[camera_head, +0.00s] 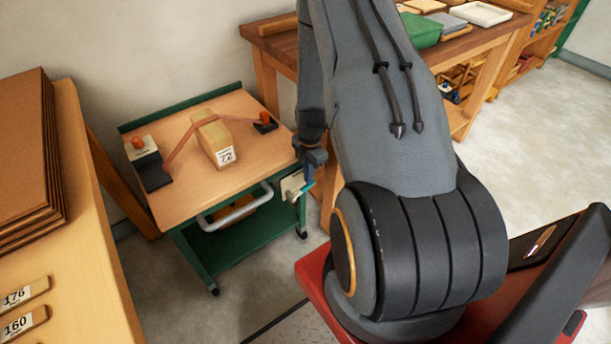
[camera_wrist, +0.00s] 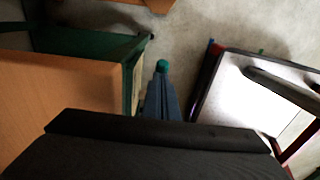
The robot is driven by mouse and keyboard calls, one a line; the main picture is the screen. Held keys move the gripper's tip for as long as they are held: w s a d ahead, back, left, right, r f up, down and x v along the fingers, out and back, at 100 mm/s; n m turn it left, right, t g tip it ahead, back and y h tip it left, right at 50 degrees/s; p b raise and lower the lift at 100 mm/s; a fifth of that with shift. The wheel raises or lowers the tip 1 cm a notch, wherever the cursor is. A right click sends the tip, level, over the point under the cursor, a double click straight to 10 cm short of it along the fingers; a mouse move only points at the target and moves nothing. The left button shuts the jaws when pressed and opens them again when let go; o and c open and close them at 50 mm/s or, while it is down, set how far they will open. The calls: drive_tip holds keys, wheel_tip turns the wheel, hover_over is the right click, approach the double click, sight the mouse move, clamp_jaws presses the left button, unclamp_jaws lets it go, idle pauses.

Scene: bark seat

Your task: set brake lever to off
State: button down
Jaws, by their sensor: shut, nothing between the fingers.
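The brake lever shows as a teal-green handle (camera_head: 300,192) beside a pale plate (camera_head: 291,185) on the right side of the cart (camera_head: 235,240). Its round green knob (camera_wrist: 162,66) shows in the wrist view, just past my fingertips. My gripper (camera_head: 308,173) points down beside the cart's right edge, close to the lever. In the wrist view my gripper's fingers (camera_wrist: 162,84) are together with nothing between them. I cannot tell whether they touch the knob. The lever's shaft and any on or off marks are hidden or too small to read.
A workbench (camera_head: 468,48) stands behind my arm. A table with stacked brown boards (camera_head: 24,150) is at left. Floor in front of the cart is clear.

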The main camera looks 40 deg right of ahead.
drive_tip(key=shift+d+f, duration=0.55)
drive_tip(key=shift+d, duration=0.05)
idle(0.3)
wheel_tip(320, 180, up, 8)
drive_tip(key=shift+d+f+b, duration=0.1)
drive_tip(key=shift+f+b, duration=0.05)
drive_tip(key=shift+b, duration=0.25)
